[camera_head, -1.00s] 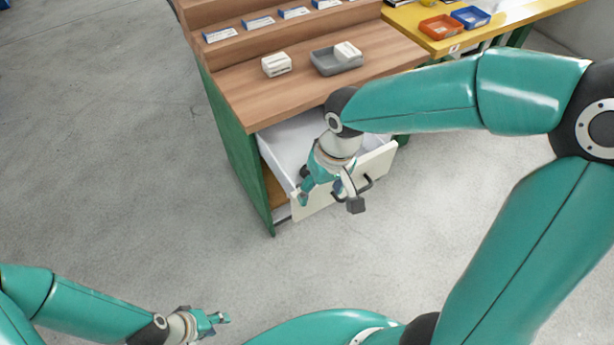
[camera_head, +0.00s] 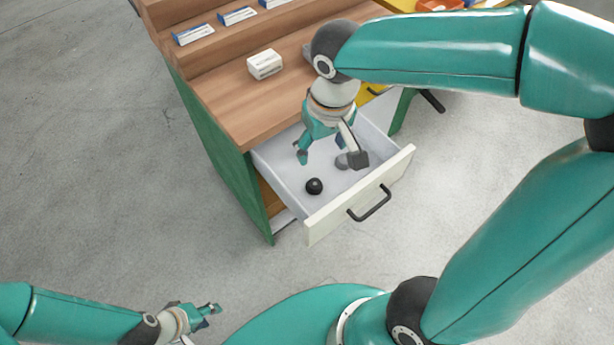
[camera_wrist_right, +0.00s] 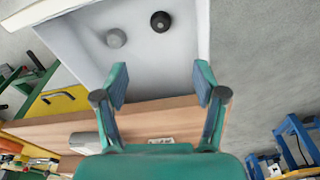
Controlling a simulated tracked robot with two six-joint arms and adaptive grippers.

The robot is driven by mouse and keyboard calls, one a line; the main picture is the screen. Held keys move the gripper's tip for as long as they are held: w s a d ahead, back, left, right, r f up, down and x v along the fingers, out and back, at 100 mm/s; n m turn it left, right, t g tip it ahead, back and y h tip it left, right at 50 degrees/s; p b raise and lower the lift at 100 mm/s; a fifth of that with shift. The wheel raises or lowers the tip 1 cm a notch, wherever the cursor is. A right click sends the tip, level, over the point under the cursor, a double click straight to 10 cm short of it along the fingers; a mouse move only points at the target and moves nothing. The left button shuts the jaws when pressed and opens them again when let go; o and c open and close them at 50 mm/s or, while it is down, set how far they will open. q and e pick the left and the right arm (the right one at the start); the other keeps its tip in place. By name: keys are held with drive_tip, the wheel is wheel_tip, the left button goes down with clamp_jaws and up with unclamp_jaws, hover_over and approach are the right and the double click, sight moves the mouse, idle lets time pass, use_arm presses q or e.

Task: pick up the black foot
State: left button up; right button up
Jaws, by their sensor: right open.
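The black foot (camera_head: 314,186) is a small round black piece on the white floor of the open drawer (camera_head: 285,180), left of centre in the head view. It also shows in the right wrist view (camera_wrist_right: 160,21), beyond the fingertips. My right gripper (camera_head: 330,160) is open and empty over the drawer, pointing down, apart from the black foot. In the right wrist view its two fingers (camera_wrist_right: 161,80) are spread wide. A grey round piece (camera_wrist_right: 116,38) lies in the drawer beside the black foot. My left gripper (camera_head: 212,310) is at the lower left, far from the drawer; its finger opening is too small to tell.
The drawer's cream front (camera_head: 360,196) with a dark handle (camera_head: 370,204) and its side walls surround both pieces. The wooden bench top (camera_head: 240,100) overhangs the drawer's back and carries a white block (camera_head: 264,64). Open floor lies in front.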

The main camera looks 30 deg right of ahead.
drive_tip(key=b, duration=0.3)
hover_over(315, 183)
drive_tip(key=f, duration=1.1)
drive_tip(key=shift+s+a, duration=0.1)
drive_tip(key=shift+s, duration=0.25)
drive_tip(key=shift+w+f+b, duration=0.15)
drive_tip(key=shift+f+b, duration=0.3)
drive_tip(key=shift+f, duration=0.85)
drive_tip(key=shift+w+f+b, duration=0.15)
drive_tip(key=shift+f+b, duration=0.25)
drive_tip(key=shift+f, duration=0.85)
drive_tip(key=shift+c, duration=0.2)
drive_tip(key=c, duration=1)
